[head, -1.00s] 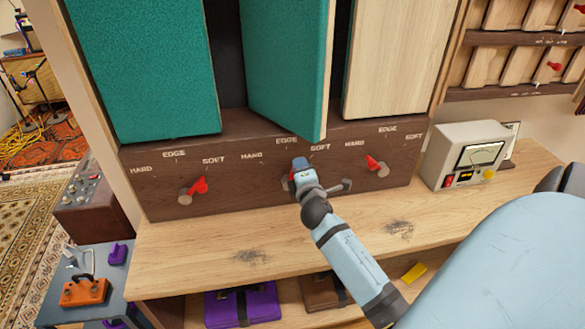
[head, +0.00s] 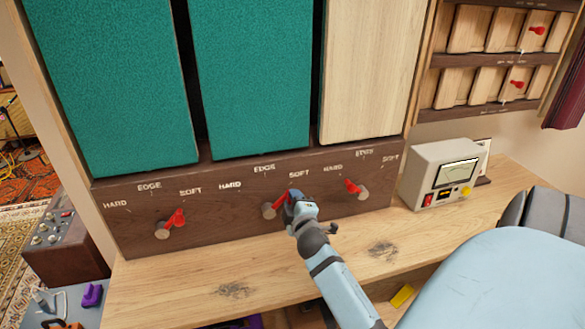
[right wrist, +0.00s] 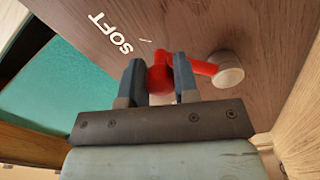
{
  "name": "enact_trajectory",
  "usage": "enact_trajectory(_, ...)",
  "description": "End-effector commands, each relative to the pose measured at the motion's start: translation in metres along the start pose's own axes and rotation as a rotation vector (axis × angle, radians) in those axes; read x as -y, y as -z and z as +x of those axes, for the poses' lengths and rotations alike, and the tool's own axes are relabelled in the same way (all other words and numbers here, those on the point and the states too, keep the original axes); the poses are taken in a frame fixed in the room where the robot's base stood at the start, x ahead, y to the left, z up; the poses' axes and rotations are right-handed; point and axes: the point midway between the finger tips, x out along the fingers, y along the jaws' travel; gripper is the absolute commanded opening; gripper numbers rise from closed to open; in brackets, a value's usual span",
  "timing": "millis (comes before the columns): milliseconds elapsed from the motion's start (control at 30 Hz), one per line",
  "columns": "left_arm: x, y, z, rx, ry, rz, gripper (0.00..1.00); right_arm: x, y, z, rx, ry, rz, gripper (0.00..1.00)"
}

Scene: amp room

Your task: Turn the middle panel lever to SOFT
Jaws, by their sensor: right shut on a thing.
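The middle panel lever (head: 281,198) is red on a pale round hub (head: 268,211). It sits on the dark wooden strip below the middle panel (head: 250,80) and points up and right, toward its SOFT mark. The middle panel shows its green face to the front. My right gripper (head: 288,203) is shut on the lever's end. In the right wrist view, the two fingers stand on either side of the lever's red knob (right wrist: 160,78), with the word SOFT at upper left. The fingers hide part of the lever in the head view. My left gripper is not in view.
The left lever (head: 175,221) and right lever (head: 353,187) are on the same strip. A meter box (head: 440,176) stands at the right of the wooden shelf (head: 190,277). The shelf in front of the strip is mostly clear.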

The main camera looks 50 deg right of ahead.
Motion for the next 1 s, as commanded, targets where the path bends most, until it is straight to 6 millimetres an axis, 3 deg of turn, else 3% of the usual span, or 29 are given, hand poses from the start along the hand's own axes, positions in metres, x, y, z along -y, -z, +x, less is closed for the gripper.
enact_trajectory(300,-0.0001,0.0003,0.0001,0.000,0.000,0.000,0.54,0.0012,-0.0004,-0.0003,0.001,0.002,0.004,0.00)
enact_trajectory(333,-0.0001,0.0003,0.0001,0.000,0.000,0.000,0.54,0.0012,-0.0004,-0.0003,0.001,0.002,0.004,0.33)
enact_trajectory(433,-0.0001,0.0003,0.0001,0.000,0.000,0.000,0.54,0.0011,-0.0004,-0.0002,0.001,0.002,0.004,0.54)
enact_trajectory(1000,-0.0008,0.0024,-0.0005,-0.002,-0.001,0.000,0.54,0.0001,-0.0005,0.0015,-0.001,0.002,0.002,0.54)
